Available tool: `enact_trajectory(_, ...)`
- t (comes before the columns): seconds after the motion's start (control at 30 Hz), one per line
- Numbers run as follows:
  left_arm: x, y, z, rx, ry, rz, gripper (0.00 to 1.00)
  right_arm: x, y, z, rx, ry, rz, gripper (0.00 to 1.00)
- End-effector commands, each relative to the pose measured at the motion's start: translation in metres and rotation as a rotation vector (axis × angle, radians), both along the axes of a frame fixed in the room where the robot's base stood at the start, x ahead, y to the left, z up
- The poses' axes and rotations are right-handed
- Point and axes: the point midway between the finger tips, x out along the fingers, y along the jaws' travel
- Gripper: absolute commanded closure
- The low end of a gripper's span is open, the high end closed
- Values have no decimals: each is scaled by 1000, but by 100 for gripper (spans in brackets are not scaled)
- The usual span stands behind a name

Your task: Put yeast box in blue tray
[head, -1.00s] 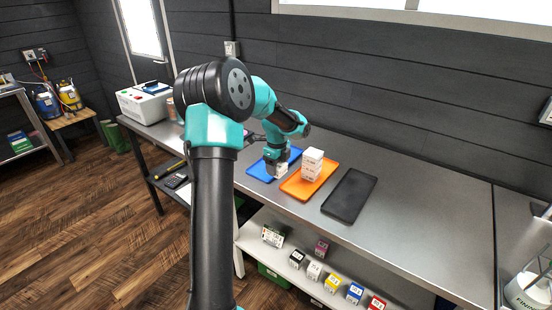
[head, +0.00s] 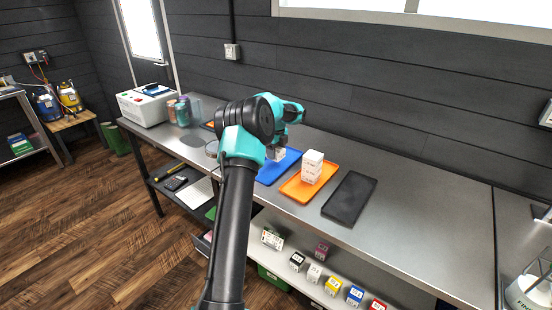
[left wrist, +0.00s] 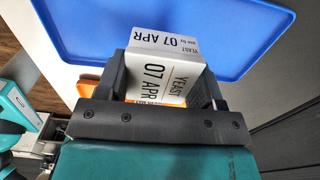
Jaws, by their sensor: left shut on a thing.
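My left gripper (left wrist: 163,98) is shut on a white yeast box (left wrist: 160,75), whose label reads "YEAST 07 APR" in the left wrist view. In the head view the box (head: 279,155) shows as a small white patch below the wrist, at the far part of the blue tray (head: 271,174). The arm hides most of the gripper there. In the left wrist view the blue tray (left wrist: 95,25) spreads beyond and around the box. I cannot tell whether the box touches the tray. My right gripper is not in view.
An orange tray (head: 292,187) with a stack of white boxes (head: 312,167) lies right of the blue tray. An empty black tray (head: 349,198) lies further right. The steel bench (head: 425,205) is clear beyond it. Small coloured boxes (head: 332,286) stand on the shelf below.

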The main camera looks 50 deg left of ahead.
Motion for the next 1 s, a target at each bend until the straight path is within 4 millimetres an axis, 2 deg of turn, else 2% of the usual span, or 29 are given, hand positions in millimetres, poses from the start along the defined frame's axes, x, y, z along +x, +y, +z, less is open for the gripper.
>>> enact_trajectory(0.4,4,5,-1,0,1,0,64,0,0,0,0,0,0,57)
enact_trajectory(0.63,3,3,-32,-1,2,-1,64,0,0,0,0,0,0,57)
enact_trajectory(1.0,3,4,-36,-1,0,-1,64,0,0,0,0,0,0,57)
